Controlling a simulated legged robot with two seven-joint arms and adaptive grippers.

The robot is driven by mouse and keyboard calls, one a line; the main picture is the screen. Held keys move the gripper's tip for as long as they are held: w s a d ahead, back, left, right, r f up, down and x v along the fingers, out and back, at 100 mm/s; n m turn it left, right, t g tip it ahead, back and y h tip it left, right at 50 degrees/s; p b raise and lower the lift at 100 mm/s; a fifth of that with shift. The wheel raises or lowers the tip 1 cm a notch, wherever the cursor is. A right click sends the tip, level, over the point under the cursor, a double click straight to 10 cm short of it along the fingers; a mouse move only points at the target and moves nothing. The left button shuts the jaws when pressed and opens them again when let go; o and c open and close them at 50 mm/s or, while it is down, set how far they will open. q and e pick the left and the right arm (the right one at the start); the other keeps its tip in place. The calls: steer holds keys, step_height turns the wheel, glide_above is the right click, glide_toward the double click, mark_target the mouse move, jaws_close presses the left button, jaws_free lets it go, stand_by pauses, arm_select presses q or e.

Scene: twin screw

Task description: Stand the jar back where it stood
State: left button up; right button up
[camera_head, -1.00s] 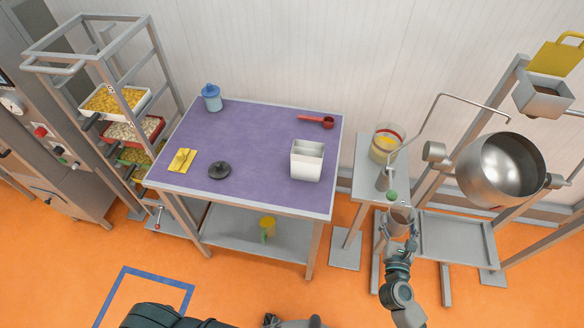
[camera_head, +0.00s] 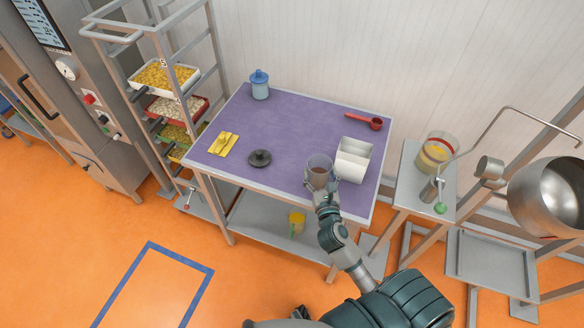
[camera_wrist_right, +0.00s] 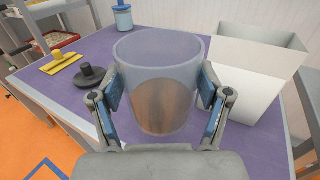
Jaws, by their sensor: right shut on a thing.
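A clear jar (camera_head: 319,170) with brown contents or tint is held upright in my right gripper (camera_head: 322,188), over the front part of the purple-topped table (camera_head: 290,122). In the right wrist view the jar (camera_wrist_right: 158,85) fills the middle, with the two blue-padded fingers (camera_wrist_right: 160,100) closed on its sides. I cannot tell whether its base touches the table. A black round lid with a knob (camera_head: 260,158) lies on the table, left of the jar. My left gripper is not in view.
The table's middle is clear. A steel bowl (camera_head: 552,198) hangs at far right.

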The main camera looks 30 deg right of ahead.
mark_target(322, 166)
steer(key=s+d+f+m+g+h, duration=0.1)
steer(key=d+f+h, duration=0.1)
steer(key=d, duration=0.3)
steer(key=w, duration=0.6)
steer(key=shift+w+a+f, duration=0.25)
steer(key=shift+a+f, duration=0.05)
steer(key=shift+a, duration=0.1)
steer(key=w+f, duration=0.1)
steer(key=w, duration=0.1)
steer(key=w+a+f+b, duration=0.1)
steer(key=w, duration=0.2)
steer(key=w+f+b, duration=0.1)
steer(key=w, duration=0.2)
steer(key=shift+a+f, duration=0.3)
steer(key=shift+a, duration=0.05)
steer(key=shift+d+f, duration=0.1)
steer(key=shift+f, duration=0.35)
steer(key=shift+a+r, duration=0.1)
steer(key=shift+a, duration=0.3)
steer(key=o, duration=1.2)
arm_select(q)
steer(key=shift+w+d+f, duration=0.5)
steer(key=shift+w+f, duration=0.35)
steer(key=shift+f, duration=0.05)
arm_select(e)
steer(key=shift+o, duration=0.2)
steer(key=shift+d, duration=0.1)
